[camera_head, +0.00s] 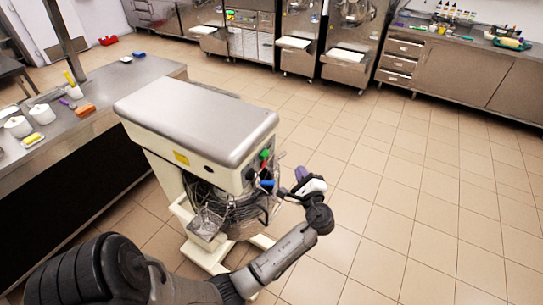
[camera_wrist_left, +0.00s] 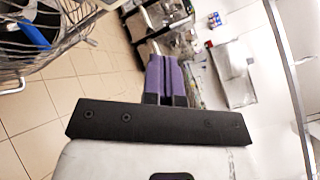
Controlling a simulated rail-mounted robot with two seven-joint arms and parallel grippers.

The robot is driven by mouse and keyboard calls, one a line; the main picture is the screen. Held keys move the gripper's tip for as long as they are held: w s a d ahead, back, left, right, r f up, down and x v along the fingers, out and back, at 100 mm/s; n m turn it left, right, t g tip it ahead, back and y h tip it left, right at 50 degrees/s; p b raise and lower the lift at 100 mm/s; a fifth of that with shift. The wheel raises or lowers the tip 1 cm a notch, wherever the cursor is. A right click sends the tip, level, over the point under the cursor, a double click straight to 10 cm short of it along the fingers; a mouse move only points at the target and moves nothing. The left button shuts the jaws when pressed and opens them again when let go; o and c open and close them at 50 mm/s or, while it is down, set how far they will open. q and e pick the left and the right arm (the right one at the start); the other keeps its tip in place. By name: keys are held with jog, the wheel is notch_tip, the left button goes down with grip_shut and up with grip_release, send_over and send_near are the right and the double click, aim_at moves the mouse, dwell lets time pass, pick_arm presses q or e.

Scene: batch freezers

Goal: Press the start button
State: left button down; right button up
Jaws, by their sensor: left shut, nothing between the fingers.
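The cream mixer (camera_head: 200,125) with a flat grey top stands mid-left in the head view. On its right front side is a small green button (camera_head: 265,154), with a red part (camera_head: 264,164) just below it. A blue lever (camera_head: 267,183) sits lower down. My left gripper (camera_head: 300,172), with purple fingers, is to the right of these controls, apart from the green button. In the left wrist view the purple fingers (camera_wrist_left: 168,72) are shut together and empty. The buttons are not visible there. My right gripper is not in view.
The mixer's wire guard and bowl (camera_wrist_left: 55,40) are close at upper left in the wrist view. A counter (camera_head: 100,100) with white pots stands left of the mixer. Steel machines and cabinets (camera_head: 460,75) line the back. Tiled floor on the right is clear.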

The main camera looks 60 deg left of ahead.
aim_at(264, 155)
pick_arm(q)
jog(key=shift+w+m, duration=0.1)
jog(key=shift+m, duration=0.3)
jog(key=s+a+p, duration=0.1)
jog(key=s+a, duration=0.4)
jog(key=a, duration=0.2)
jog(key=shift+a, duration=0.2)
dwell(0.4)
dwell(0.7)
dwell(0.8)
jog(key=shift+a+p, duration=0.1)
jog(key=shift+p, duration=0.25)
jog(key=shift+s+a, duration=0.15)
jog(key=shift+a, duration=0.1)
